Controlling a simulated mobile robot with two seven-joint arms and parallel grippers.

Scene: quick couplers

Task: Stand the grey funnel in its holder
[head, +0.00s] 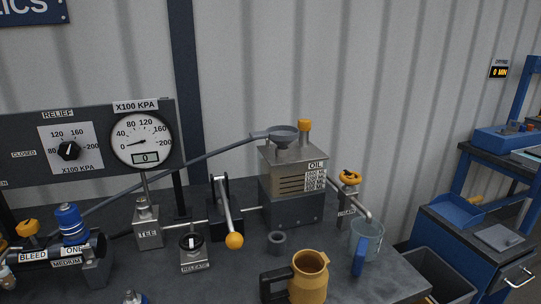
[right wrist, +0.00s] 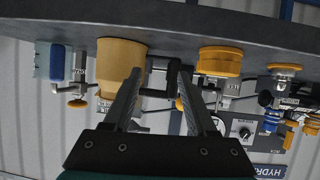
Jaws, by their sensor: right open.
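The grey funnel (head: 283,134) sits on top of the metal oil tank (head: 291,172) in the head view, its tab pointing left. A small grey ring-like cup (head: 277,240) stands empty on the bench in front of the tank; it looks like the holder. My right gripper (right wrist: 158,72) is open in the right wrist view, which is turned upside down. The black handle of the amber jug (right wrist: 121,58) shows between or behind its fingers; I see no grip on it. The funnel cannot be made out in that view. My left gripper is in neither view.
The amber jug (head: 311,278) stands at the bench's front, near the grey cup. A clear beaker (head: 366,240) with a blue handle stands right, under the drain pipe. A lever with an orange ball (head: 235,241) stands left of the cup. A gauge panel (head: 95,142) is at left.

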